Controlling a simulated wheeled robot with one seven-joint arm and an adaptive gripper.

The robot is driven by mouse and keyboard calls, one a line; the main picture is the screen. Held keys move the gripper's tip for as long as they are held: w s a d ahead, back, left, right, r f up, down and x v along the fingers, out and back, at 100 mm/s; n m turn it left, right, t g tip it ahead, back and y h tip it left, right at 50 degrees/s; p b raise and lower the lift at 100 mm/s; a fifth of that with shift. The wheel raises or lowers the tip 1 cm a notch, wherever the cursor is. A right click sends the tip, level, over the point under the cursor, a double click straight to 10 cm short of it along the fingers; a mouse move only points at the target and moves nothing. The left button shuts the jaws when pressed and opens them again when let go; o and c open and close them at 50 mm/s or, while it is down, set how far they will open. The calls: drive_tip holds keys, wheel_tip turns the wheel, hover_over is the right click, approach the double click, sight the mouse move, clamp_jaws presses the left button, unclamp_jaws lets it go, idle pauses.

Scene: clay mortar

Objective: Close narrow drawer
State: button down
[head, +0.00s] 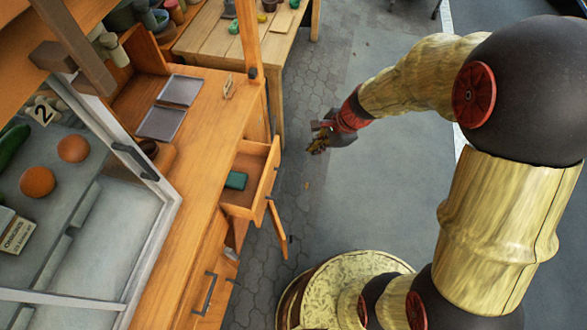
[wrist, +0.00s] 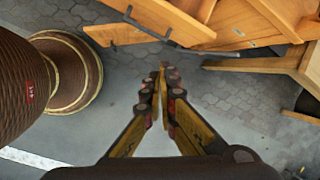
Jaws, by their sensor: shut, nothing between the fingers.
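The narrow orange wooden drawer (head: 268,172) stands pulled out from the counter's front in the head view, with a small teal box (head: 236,180) inside. My gripper (head: 315,146) is to the right of the drawer front, over the paving, apart from it. In the wrist view my gripper (wrist: 163,80) has its fingers together with nothing between them. Orange wooden panels with a dark handle (wrist: 135,18) show at the top of that view; I cannot tell for certain which panel is the drawer.
Below the drawer a cabinet door (head: 277,230) stands ajar. The counter (head: 205,130) carries two grey trays (head: 162,124). A glass display case (head: 110,215) is at left. A wooden table (head: 215,35) stands behind. The paving right of the drawer is clear.

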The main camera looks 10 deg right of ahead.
wheel_tip(320, 180, down, 11)
drive_tip(key=w+m, duration=0.1)
drive_tip(key=m, duration=0.5)
drive_tip(key=w+a+f+b, duration=0.2)
drive_tip(key=a+f+b, duration=0.2)
drive_tip(key=f, duration=0.5)
drive_tip(key=shift+w+a+g, duration=0.2)
drive_tip(key=shift+a+g, duration=0.1)
drive_tip(key=shift+a, duration=0.95)
drive_tip(key=w+a+p, duration=0.1)
drive_tip(key=a, duration=0.2)
drive_tip(key=w+a+p, duration=0.1)
drive_tip(key=a, duration=0.3)
drive_tip(key=w+a+p, duration=0.2)
drive_tip(key=a, duration=0.2)
drive_tip(key=shift+w+a, duration=0.1)
drive_tip(key=shift+a, duration=0.05)
